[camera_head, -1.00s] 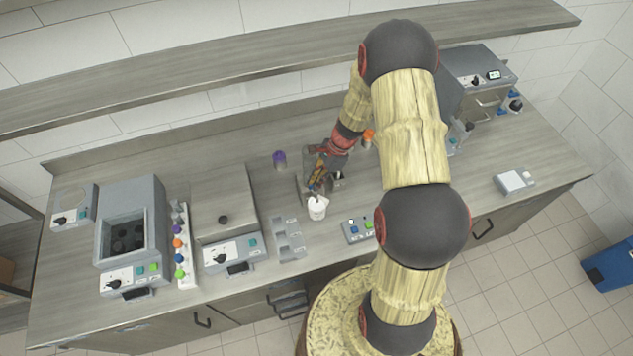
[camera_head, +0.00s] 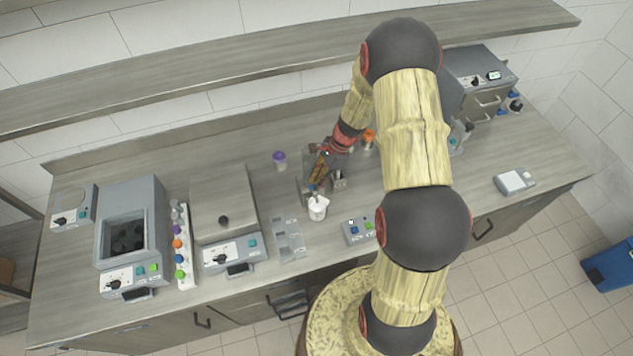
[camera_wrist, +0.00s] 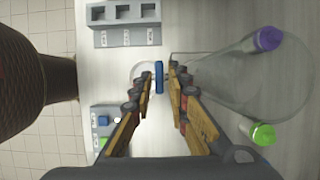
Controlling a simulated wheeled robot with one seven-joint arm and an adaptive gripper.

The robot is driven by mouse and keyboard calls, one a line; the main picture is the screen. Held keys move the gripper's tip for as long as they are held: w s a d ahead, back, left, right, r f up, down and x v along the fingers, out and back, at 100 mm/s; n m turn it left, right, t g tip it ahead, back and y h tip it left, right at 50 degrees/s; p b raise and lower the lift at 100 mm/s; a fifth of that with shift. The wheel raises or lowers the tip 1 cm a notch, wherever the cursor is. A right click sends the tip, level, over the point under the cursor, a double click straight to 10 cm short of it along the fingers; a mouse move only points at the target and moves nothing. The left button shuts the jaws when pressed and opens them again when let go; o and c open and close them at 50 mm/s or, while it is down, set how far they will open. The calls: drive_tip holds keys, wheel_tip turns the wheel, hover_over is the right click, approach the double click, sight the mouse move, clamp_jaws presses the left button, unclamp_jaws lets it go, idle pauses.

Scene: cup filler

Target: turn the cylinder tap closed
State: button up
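The blue tap handle (camera_wrist: 158,77) shows in the wrist view as a narrow upright bar. My gripper (camera_wrist: 160,73) has its fingertips on either side of it, with a visible gap on each side. In the head view my gripper (camera_head: 314,180) is just behind the white cup (camera_head: 317,208). The clear cylinder (camera_wrist: 225,82) spreads to the right of the fingers in the wrist view. The cup's round rim (camera_wrist: 138,72) is partly hidden behind the left finger. The tap's body is hidden.
A purple-capped bottle (camera_head: 279,160) stands left of my gripper, and an orange-capped one (camera_head: 368,138) right of it. A green cap (camera_wrist: 262,134) shows in the wrist view. A grey slotted holder (camera_head: 290,240) and a button box (camera_head: 357,230) stand near the front edge.

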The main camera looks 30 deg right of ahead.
drive_tip(key=v, duration=1.1)
drive_tip(key=s+a+r+n+t+h+b, duration=0.2)
drive_tip(key=s+a+r+n+b, duration=0.1)
drive_tip(key=s+a+n+b, duration=0.4)
drive_tip(key=s+a+r+n+t+h+b, duration=0.2)
drive_tip(key=s+a+n+b, duration=0.6)
drive_tip(key=s+n+b, duration=0.5)
drive_tip(key=shift+s+a+r+t+b, duration=0.15)
drive_tip(key=shift+s+r+t+b, duration=0.4)
drive_tip(key=shift+b, duration=0.7)
drive_tip(key=shift+w+r, duration=0.1)
